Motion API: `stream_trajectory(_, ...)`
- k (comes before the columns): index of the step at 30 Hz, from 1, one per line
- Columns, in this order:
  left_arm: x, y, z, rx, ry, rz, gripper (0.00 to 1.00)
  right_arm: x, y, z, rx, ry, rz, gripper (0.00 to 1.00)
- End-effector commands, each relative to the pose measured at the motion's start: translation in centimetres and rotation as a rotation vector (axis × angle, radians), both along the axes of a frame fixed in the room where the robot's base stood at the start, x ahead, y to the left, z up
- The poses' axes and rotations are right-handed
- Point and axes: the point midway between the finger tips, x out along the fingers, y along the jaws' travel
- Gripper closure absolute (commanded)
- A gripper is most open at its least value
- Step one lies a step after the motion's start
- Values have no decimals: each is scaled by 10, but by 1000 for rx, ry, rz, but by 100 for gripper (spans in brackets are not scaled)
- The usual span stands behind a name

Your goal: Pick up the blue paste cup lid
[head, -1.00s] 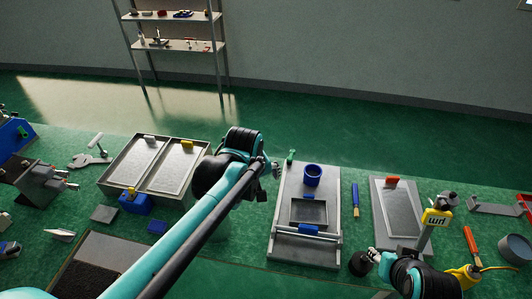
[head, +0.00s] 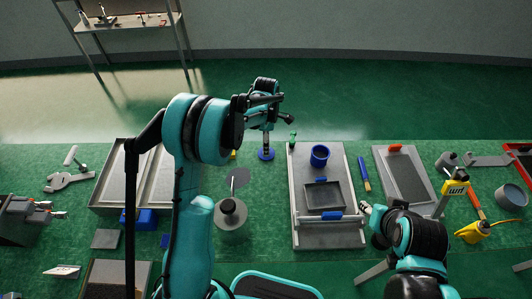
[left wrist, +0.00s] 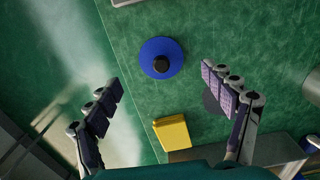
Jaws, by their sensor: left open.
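The blue paste cup lid (head: 266,155) is a flat blue disc with a dark knob, lying on the green bench left of the grey plate fixture. In the left wrist view the lid (left wrist: 175,50) lies knob-up, ahead of the fingertips and between their lines. My left gripper (head: 266,125) is just above the lid in the head view. It is open and empty, its two fingers (left wrist: 160,78) spread wide. My right gripper (head: 368,210) is low at the right, by the fixture's right edge; its finger opening is unclear. The blue cup (head: 320,155) stands on the fixture.
A yellow block (left wrist: 172,132) lies near the lid, between the fingers in the left wrist view. The grey fixture (head: 305,235) is close on the lid's right. Metal trays (head: 112,175) lie left of my arm. A blue-handled brush (head: 364,175) lies right of the fixture.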

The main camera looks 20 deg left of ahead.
Motion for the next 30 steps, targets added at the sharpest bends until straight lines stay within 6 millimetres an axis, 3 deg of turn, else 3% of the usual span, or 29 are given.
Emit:
stream_trajectory(9, -1, -3, -45, 0, -1, -1, 17, 0, 0, -24, 0, 0, 0, 60)
stream_trajectory(17, -2, -3, -48, 0, -1, -1, 17, 0, 0, -24, 0, 0, 0, 60)
stream_trajectory(24, -2, -3, -48, 0, -1, -2, 77, 0, 0, -24, 0, 0, 0, 60)
stream_trajectory(27, -2, -3, -49, 0, -1, -2, 92, 0, 0, -24, 0, 0, 0, 60)
stream_trajectory(30, -1, -3, -50, 1, -2, -2, 100, 0, 0, -24, 0, 0, 0, 60)
